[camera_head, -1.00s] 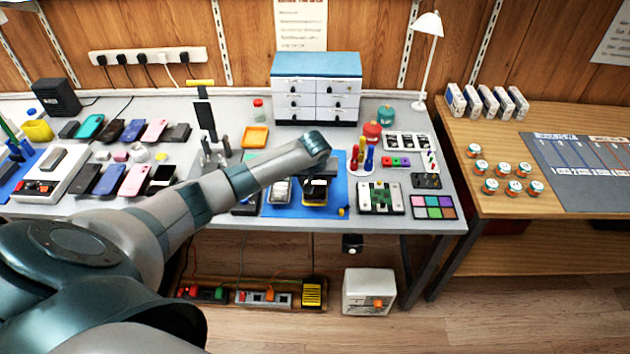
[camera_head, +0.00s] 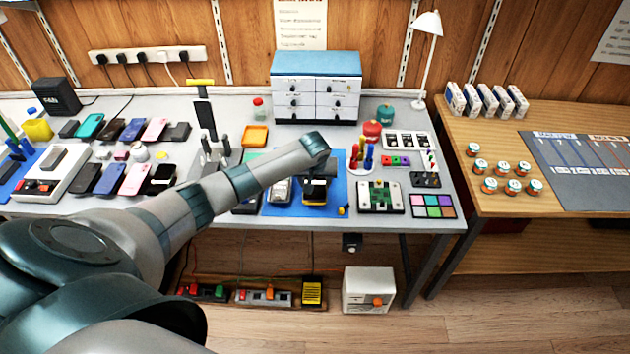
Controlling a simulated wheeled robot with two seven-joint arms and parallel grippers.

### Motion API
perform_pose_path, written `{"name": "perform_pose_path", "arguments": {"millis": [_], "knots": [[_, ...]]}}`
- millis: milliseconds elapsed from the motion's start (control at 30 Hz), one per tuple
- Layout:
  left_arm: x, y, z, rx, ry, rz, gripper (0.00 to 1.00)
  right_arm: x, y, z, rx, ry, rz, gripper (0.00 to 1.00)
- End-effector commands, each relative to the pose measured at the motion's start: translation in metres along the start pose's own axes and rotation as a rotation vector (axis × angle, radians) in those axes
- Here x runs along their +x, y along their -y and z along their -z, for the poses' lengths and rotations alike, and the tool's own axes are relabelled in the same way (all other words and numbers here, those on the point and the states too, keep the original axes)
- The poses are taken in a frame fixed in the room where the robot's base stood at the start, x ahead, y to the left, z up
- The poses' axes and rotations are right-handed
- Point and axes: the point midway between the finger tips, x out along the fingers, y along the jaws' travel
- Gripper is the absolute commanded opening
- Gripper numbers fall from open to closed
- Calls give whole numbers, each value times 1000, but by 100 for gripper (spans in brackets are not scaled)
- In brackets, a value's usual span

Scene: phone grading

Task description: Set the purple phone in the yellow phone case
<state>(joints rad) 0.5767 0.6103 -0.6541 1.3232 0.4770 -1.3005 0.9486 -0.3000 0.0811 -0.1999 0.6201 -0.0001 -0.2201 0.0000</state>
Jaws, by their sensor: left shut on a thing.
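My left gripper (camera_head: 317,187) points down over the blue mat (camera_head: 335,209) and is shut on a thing. What it holds is mostly hidden by the jaws and wrist; its colour cannot be told, so I cannot confirm it is the purple phone. A small dark item with a yellow-orange edge, likely the yellow phone case (camera_head: 314,202), lies on the mat right under the jaws. Whether the held thing sits inside it or just above it cannot be told. My right gripper is out of view.
Several phones lie in rows at the left, including a purplish one (camera_head: 111,179). An orange tray (camera_head: 255,136) lies behind my forearm. A grey device (camera_head: 279,191) sits left of the jaws, a green circuit board (camera_head: 380,197) right. A drawer cabinet (camera_head: 316,90) stands behind.

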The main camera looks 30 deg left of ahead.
Motion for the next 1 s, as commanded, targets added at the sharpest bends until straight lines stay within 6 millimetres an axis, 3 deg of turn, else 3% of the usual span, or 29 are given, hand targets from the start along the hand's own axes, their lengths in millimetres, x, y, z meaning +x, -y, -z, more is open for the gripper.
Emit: {"name": "perform_pose_path", "arguments": {"millis": [667,700,767,967,1000], "knots": [[1,0,0,0,0,-1,28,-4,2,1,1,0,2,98],[1,0,0,0,0,-1,61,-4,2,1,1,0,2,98],[1,0,0,0,0,-1,76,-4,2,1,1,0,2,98],[1,0,0,0,0,0,76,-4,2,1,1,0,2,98],[1,0,-1,0,1,0,81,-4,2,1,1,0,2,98]]}}
